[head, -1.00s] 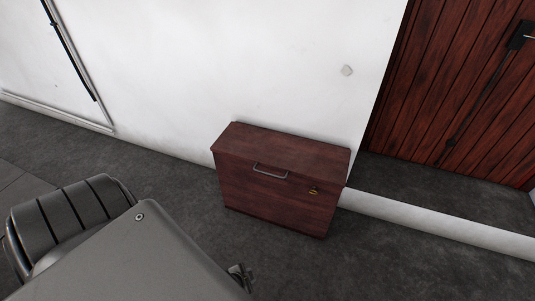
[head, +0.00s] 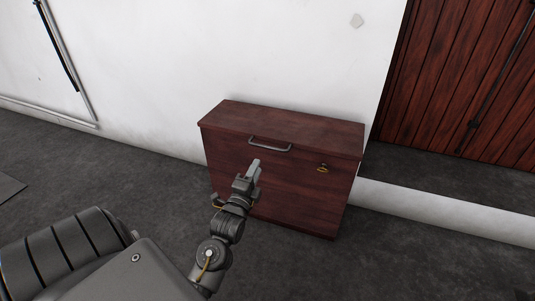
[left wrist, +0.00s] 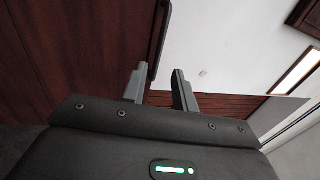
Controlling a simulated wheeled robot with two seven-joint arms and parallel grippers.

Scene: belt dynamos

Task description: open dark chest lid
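The dark chest (head: 275,185) is a reddish-brown wooden box standing on the floor against the white wall. Its lid (head: 285,125) is down. A grey bar handle (head: 270,146) is at the front upper edge. My left gripper (head: 255,166) is in front of the chest, just below the handle in the head view. In the left wrist view the two fingers of my left gripper (left wrist: 158,82) are apart, with nothing clearly between them. The chest front (left wrist: 75,55) fills the left of that view. I cannot tell whether the fingers touch the handle. My right gripper is not in view.
A brass-coloured lock (head: 322,168) sits on the chest front, right of the handle. A plank door (head: 445,80) stands at the right, behind a white ledge (head: 440,212). The dark floor (head: 420,265) is clear in front of the chest.

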